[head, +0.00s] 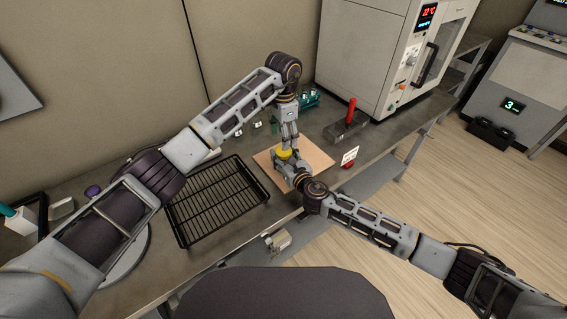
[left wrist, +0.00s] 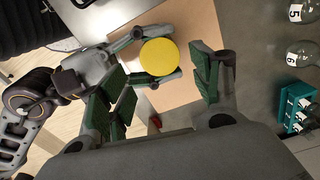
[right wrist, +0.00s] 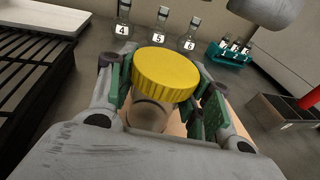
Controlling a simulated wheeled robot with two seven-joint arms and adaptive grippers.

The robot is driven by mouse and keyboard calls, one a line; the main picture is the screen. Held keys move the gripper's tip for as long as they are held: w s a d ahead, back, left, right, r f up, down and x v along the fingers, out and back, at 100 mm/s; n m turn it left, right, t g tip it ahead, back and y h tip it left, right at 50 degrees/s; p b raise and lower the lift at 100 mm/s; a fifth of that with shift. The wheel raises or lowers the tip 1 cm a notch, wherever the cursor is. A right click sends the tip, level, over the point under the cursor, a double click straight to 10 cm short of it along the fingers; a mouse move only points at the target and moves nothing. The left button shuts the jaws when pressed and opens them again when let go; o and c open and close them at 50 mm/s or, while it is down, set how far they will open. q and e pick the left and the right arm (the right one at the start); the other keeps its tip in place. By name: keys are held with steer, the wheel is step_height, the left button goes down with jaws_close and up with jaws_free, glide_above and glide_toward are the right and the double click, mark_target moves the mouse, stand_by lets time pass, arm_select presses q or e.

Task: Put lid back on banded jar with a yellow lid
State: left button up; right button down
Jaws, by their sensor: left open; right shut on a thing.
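The jar (right wrist: 150,114) stands upright in the right wrist view, with the ribbed yellow lid (right wrist: 166,74) on its mouth. Whether the lid is fully seated cannot be told. My right gripper (head: 287,166) is shut on the jar's body, below the lid, and hides most of the jar; any bands are not clear. My left gripper (head: 289,136) points down over the lid from above. In the left wrist view it is open (left wrist: 165,88), with the lid (left wrist: 158,57) seen between its spread fingers, apparently untouched. The lid also shows in the head view (head: 284,153).
A tan board (head: 313,157) lies under the grippers. A black wire rack (head: 215,197) is left of it. Numbered flasks (right wrist: 160,27), a teal vial rack (right wrist: 230,50) and a red-handled box (head: 346,129) stand behind.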

arm_select(q)
steer(key=shift+f, duration=3)
steer(key=c, duration=0.9)
steer(key=o, duration=1.1)
steer(key=shift+r, duration=0.15)
steer(key=shift+r, duration=2.15)
